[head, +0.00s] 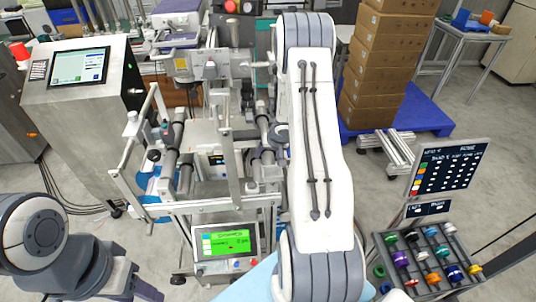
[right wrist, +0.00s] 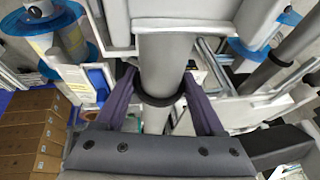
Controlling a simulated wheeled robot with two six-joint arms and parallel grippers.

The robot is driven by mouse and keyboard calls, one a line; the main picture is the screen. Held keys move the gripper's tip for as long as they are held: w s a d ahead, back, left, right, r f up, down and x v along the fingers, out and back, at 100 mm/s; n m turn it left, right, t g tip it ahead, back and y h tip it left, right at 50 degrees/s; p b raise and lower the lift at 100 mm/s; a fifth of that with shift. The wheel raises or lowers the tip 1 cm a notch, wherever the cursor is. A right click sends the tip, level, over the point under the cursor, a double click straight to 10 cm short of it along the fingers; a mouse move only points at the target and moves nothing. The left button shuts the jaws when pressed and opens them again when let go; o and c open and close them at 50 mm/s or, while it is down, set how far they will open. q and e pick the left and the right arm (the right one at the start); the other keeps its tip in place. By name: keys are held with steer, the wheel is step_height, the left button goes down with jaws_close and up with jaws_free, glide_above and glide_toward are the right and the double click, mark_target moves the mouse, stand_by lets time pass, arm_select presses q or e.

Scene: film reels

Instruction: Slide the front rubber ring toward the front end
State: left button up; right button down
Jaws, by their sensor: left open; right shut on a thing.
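In the right wrist view a black rubber ring (right wrist: 160,99) sits around a smooth grey roller (right wrist: 163,62). The two purple fingers of my right gripper (right wrist: 160,78) lie on either side of the roller at the ring, shut on the ring. In the head view my white right arm covers much of the machine's right side, and the ring there cannot be made out clearly. My left gripper (head: 140,288) is at the bottom left of the head view, partly cut off by the frame, open and away from the machine.
A machine screen (head: 226,243) glows green at the front. A steel cabinet with a display (head: 80,67) stands left. Stacked cartons (head: 385,70) stand on a blue pallet (head: 425,115) behind right. A rack of coloured spools (head: 430,262) and a dark board (head: 448,168) are at right.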

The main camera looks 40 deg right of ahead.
mark_target(271, 160)
steer(key=s+a+b, duration=0.1)
steer(key=s+b, duration=0.2)
steer(key=shift+a+f, duration=0.15)
steer(key=shift+a, duration=0.2)
steer(key=shift+s+a, duration=0.2)
steer(key=shift+s, duration=0.1)
jaws_free()
steer(key=p+v, duration=0.6)
steer(key=v, duration=0.4)
steer(key=shift+s+r, duration=0.1)
steer(key=shift+r, duration=0.3)
